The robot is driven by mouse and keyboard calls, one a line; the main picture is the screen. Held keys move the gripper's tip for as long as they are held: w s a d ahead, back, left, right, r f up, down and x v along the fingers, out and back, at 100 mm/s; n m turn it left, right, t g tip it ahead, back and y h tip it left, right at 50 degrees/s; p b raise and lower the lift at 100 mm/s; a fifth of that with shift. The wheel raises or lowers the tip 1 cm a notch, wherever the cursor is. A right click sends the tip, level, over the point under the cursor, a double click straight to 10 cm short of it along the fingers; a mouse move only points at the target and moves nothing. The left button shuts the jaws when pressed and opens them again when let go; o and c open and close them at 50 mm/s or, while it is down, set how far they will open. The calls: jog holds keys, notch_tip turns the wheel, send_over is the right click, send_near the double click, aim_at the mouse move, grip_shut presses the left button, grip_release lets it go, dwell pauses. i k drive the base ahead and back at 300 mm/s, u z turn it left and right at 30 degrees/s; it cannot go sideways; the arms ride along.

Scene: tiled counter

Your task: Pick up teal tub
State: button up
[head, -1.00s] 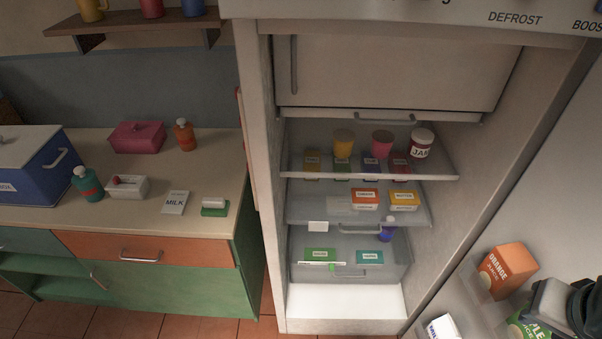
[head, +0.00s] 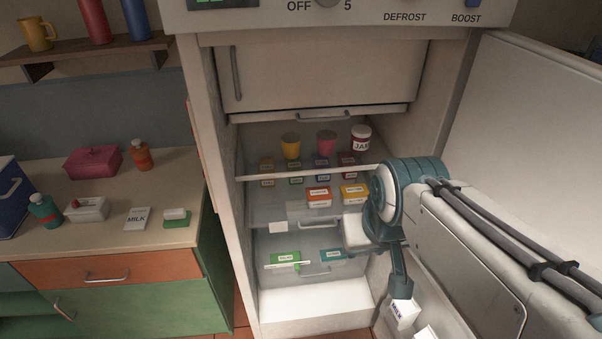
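The teal tub (head: 333,254) with a white label lies low in the open fridge, in the clear bottom drawer. It is right of a green tub (head: 285,258).
Orange and yellow tubs (head: 319,196) sit on the shelf above, with cups and a jam jar (head: 361,137) higher up. The open fridge door (head: 530,130) stands at the right, with cartons (head: 404,313) low down. A counter (head: 110,215) with several items is at the left.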

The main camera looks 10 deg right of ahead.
aim_at(51, 217)
jog(key=u, duration=2.4)
jog(key=i, duration=1.85)
jog(key=z, duration=0.6)
